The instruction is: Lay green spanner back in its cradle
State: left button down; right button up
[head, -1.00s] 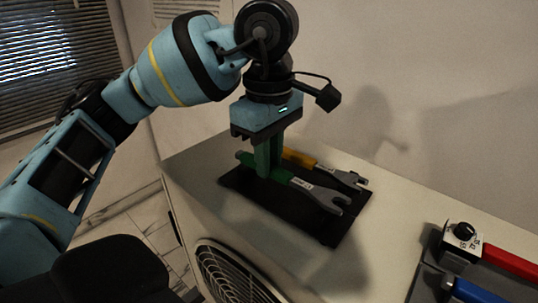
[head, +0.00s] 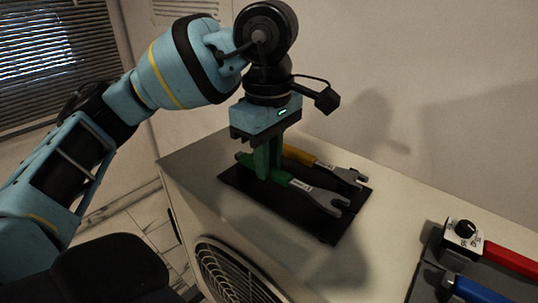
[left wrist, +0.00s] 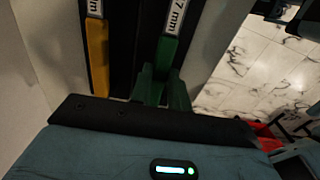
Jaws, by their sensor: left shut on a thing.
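The green spanner (head: 313,192), with a green handle, white label and grey open jaw, is over the black mat or cradle board (head: 283,209), its jaw toward the right. My left gripper (head: 267,176) points down with its green fingers shut on the handle. Whether the spanner rests on the board or hangs just above it, I cannot tell. In the left wrist view the green handle (left wrist: 168,50) runs up from between the fingers (left wrist: 160,85), with part of its label in sight. My right gripper is not in view.
A yellow spanner (head: 299,156) lies roughly parallel behind the green one. At right, a grey tray (head: 429,272) carries a dial block (head: 464,234), a red-handled tool (head: 512,260) and a blue-handled one (head: 474,290). White cabinet top is bare between. A wall stands behind.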

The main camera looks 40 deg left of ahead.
pick_arm(q)
jog(key=shift+f, duration=0.3)
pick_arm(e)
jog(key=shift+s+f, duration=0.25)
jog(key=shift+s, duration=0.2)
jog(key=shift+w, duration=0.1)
pick_arm(q)
jog(key=c, duration=1.3)
grip_release()
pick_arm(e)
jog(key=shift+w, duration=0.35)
pick_arm(q)
jog(key=shift+o, duration=0.2)
notch_tip(320, 180, up, 7)
jog(key=shift+p, duration=0.75)
jog(key=shift+r, duration=0.4)
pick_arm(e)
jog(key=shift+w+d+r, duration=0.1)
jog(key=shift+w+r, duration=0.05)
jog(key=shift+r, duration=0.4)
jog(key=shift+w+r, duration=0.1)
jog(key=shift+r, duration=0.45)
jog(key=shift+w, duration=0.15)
